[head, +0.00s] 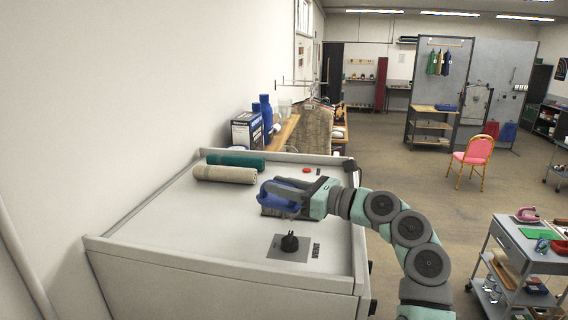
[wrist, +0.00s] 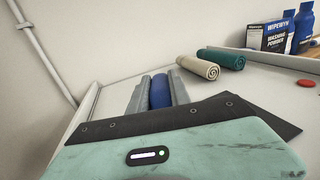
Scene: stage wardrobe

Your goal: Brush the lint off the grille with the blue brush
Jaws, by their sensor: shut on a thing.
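The blue brush (head: 276,192) is in my gripper (head: 290,199), above the pale top of a cabinet-like machine. In the wrist view, the blue of the brush (wrist: 160,91) shows between the two grey fingers, which are shut on it. A grey-brown patch that looks like the grille (head: 270,211) lies under the brush and is largely hidden by it and my gripper. I cannot tell whether the bristles touch it, and I cannot make out the lint.
A beige rolled towel (head: 225,175) and a green one (head: 236,161) lie at the back. A black knob (head: 289,242) stands in front of the brush, and a red button (head: 307,170) sits behind. The machine top (head: 180,230) is clear at the left, with raised rims.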

